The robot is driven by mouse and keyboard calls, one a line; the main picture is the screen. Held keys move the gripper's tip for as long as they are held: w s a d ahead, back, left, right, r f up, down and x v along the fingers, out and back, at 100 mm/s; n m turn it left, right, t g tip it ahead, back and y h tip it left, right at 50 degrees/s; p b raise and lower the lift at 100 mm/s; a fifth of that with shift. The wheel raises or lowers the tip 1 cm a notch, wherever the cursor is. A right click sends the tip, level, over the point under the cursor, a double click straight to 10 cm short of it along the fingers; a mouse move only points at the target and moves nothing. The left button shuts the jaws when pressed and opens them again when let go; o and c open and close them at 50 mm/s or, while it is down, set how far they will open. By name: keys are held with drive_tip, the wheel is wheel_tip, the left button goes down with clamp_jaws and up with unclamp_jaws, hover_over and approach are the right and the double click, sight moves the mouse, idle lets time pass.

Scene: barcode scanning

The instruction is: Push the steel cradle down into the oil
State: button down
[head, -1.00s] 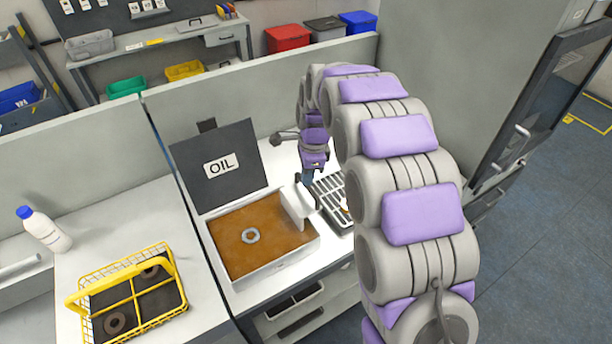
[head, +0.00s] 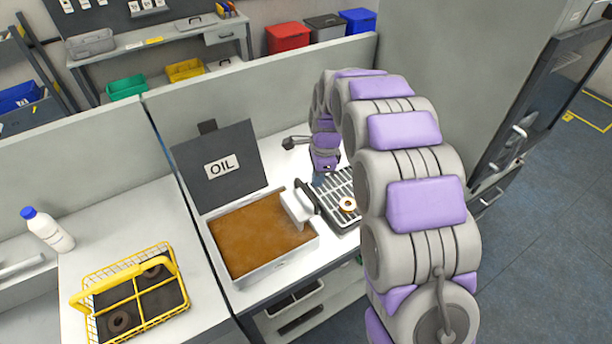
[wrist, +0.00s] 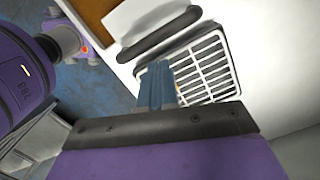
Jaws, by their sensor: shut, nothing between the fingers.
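The oil bath (head: 262,280) is a white open box of brown oil (head: 250,240), with its dark lid marked OIL (head: 220,167) standing up behind. The cradle's pale upright plate (head: 297,207) rises at the bath's right side, with a dark handle bar (head: 306,196). The plate (wrist: 135,20) and handle bar (wrist: 160,33) also show in the wrist view. Any cradle part below the oil is hidden, and no ring shows on the oil. My gripper (head: 320,181) is shut and empty, right of the handle; its blue fingers (wrist: 157,88) are over the rack's edge.
A slotted drain rack (head: 338,183) stands right of the bath with a tan ring (head: 348,204) on it. A yellow wire basket (head: 135,295) with dark rings stands on the left bench, near a white bottle (head: 47,229). Partition walls stand behind.

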wheel_tip(320, 180, up, 17)
drive_tip(key=d+p, duration=0.1)
drive_tip(key=p, duration=0.1)
drive_tip(key=shift+w+d+r, duration=0.15)
drive_tip(key=shift+w+d, duration=0.1)
drive_tip(key=shift+d, duration=0.05)
idle(0.9)
drive_tip(key=s+d+n, duration=0.4)
drive_tip(key=s, duration=0.6)
drive_tip(key=s+d+n, duration=0.4)
drive_tip(key=s+d, duration=0.1)
drive_tip(key=s, duration=0.5)
drive_tip(key=s+d+f+n+b, duration=0.1)
drive_tip(key=s+f+n, duration=0.2)
drive_tip(key=s, duration=0.7)
drive_tip(key=s+d+f+n+g+h, duration=0.1)
drive_tip(key=s+d+f+n, duration=0.1)
drive_tip(key=s, duration=0.9)
drive_tip(key=shift+d+f+n+b, duration=0.25)
drive_tip(key=shift+f+n+b, duration=0.15)
drive_tip(key=shift+n, duration=0.7)
drive_tip(key=c, duration=1.8)
unclamp_jaws()
